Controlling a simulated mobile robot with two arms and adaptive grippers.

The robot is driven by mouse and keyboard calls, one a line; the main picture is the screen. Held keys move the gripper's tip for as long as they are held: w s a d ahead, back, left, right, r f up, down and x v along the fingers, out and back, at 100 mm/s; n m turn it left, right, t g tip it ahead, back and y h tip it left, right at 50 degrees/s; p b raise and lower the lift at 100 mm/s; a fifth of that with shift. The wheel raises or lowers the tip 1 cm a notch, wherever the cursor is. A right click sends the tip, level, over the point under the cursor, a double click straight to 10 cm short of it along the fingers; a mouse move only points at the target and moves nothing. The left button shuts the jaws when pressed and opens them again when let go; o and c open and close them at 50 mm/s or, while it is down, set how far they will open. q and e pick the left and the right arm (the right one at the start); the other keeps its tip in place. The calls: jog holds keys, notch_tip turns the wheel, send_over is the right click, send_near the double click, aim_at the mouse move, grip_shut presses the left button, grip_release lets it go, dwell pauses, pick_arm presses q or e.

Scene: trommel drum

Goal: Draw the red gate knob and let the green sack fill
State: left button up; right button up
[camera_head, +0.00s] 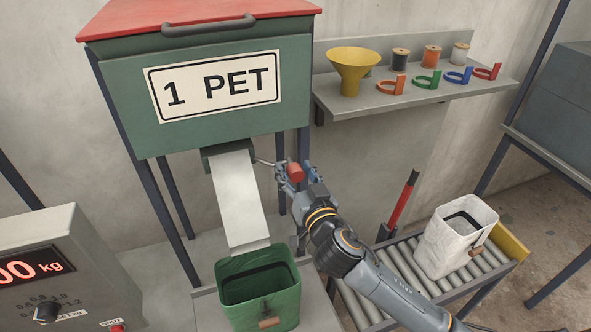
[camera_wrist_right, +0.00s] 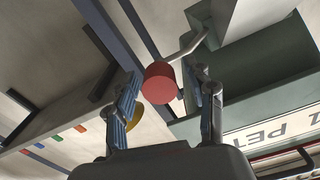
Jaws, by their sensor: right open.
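The red gate knob (camera_head: 295,172) sits at the end of a thin bent rod on the right of the chute of the green hopper (camera_head: 200,120). In the right wrist view the knob (camera_wrist_right: 159,83) lies between the two fingers of my right gripper (camera_wrist_right: 166,92), which is open around it, with gaps visible beside it. In the head view my right gripper (camera_head: 294,176) is at the knob. The green sack (camera_head: 262,300) stands open under the pale chute (camera_head: 240,200); its visible inside looks dark. My left gripper is not in view.
A scale (camera_head: 45,270) with a red kg display stands at the lower left. A white sack (camera_head: 455,240) stands on a roller conveyor (camera_head: 405,268) at right. A wall shelf (camera_head: 420,90) holds a yellow funnel (camera_head: 352,68), spools and colored clips.

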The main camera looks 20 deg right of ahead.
grip_shut()
jog(key=d, duration=0.8)
jog(key=shift+w, duration=0.15)
jog(key=shift+a, duration=0.1)
grip_release()
jog(key=s, duration=1.2)
jog(key=shift+d, duration=0.2)
